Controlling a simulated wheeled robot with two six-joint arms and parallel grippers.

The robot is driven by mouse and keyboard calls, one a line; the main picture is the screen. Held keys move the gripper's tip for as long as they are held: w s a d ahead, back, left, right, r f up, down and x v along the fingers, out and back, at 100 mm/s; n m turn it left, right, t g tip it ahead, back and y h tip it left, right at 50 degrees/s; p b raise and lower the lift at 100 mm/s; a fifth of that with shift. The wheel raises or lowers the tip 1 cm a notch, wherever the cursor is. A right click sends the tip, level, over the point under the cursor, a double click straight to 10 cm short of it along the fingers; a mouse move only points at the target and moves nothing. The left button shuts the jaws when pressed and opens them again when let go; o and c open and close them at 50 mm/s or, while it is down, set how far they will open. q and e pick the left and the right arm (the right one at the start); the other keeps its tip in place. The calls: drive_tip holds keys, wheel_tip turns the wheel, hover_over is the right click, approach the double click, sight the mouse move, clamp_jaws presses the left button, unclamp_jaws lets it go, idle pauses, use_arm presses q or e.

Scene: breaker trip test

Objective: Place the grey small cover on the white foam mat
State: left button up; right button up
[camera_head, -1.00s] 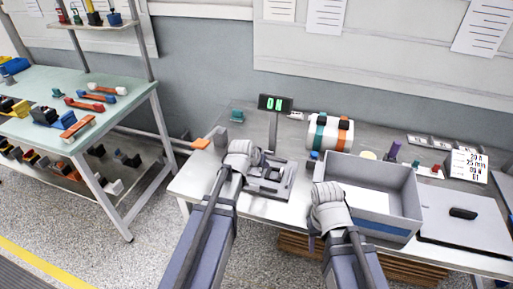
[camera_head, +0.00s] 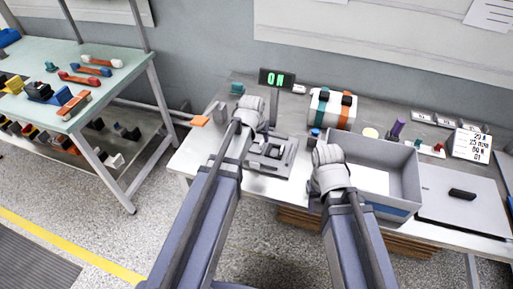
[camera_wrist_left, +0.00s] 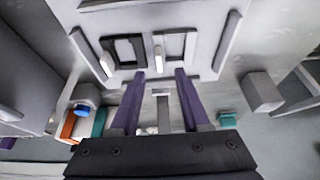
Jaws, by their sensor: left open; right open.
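My left gripper (camera_head: 250,108) is over the grey fixture (camera_head: 268,155) on the table. A small grey block (camera_head: 221,113), possibly the small cover, stands left of the fixture; a grey block also shows at the right in the wrist view (camera_wrist_left: 262,92). My right gripper (camera_head: 328,155) is by the grey bin's left side, its fingers hidden. I cannot pick out the white foam mat with certainty.
The open grey bin (camera_head: 408,175) and a flat grey panel with a black handle (camera_head: 445,205) are at the right. A side bench (camera_head: 130,60) holds tools at the left.

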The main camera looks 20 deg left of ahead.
sight(261, 143)
use_arm(q)
drive_tip(key=shift+b+x, duration=2.5)
drive_tip(key=shift+x, duration=0.1)
drive_tip(key=shift+s, duration=0.1)
clamp_jaws()
